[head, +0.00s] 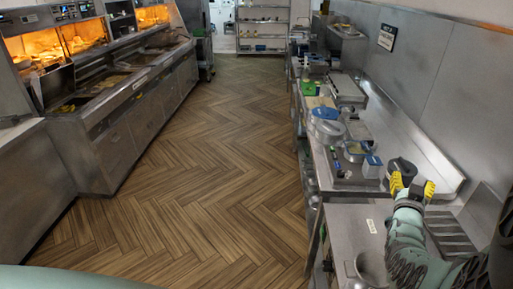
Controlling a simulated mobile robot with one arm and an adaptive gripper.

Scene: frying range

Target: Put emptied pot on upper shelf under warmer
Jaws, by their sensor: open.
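My gripper (412,187) is at the right, over the steel counter, with its yellow fingertips apart and nothing visible between them. A dark rounded pot-like vessel (402,166) stands just behind the fingertips; whether they touch it I cannot tell. A round metal vessel (371,264) shows at the bottom, partly cut off by the frame. I cannot tell which vessel is the task's pot, or whether either is empty. Lit warmers (37,48) glow orange above the fryer range at the upper left. An upper shelf under them is not clear at this size.
The steel counter (352,215) on the right holds a silver lidded vessel (327,131), blue-labelled boxes (371,166) and other small items. The fryer range (125,85) lines the left. The wooden floor (205,160) between is clear. A shelf rack (262,28) stands at the back.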

